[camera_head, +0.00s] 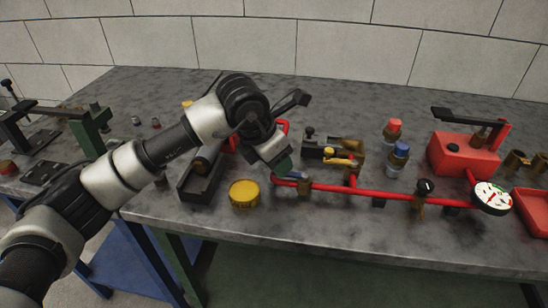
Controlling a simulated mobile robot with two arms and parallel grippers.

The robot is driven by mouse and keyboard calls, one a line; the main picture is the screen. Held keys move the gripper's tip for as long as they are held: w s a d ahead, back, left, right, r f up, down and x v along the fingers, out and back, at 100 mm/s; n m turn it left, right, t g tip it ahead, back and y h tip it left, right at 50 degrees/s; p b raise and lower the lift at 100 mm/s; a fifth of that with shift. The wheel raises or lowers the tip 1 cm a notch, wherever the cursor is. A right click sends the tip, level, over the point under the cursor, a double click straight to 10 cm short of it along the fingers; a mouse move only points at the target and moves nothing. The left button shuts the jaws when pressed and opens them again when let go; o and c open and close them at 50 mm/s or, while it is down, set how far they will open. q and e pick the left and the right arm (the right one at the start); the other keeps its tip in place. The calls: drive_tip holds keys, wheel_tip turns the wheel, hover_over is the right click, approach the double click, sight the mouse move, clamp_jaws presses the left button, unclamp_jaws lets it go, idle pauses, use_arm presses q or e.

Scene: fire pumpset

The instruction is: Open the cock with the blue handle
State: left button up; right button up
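My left arm reaches in from the left, and its gripper (282,163) points down at the left end of the red pipe (390,195). A small bluish part (294,177) shows at the pipe just under the gripper. It may be the blue handle, but the gripper hides most of it and I cannot tell its position. Whether the fingers touch or hold it is also unclear. My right gripper is not in view.
A yellow round cap (244,193) stands left of the pipe. A brass valve with a yellow lever (343,160) lies behind it. The front strip is clear.

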use_arm(q)
drive_tip(key=shift+r, duration=0.1)
drive_tip(key=v, duration=1)
drive_tip(key=shift+r, duration=0.25)
drive_tip(key=shift+s+a+f, duration=0.1)
drive_tip(key=shift+s, duration=0.1)
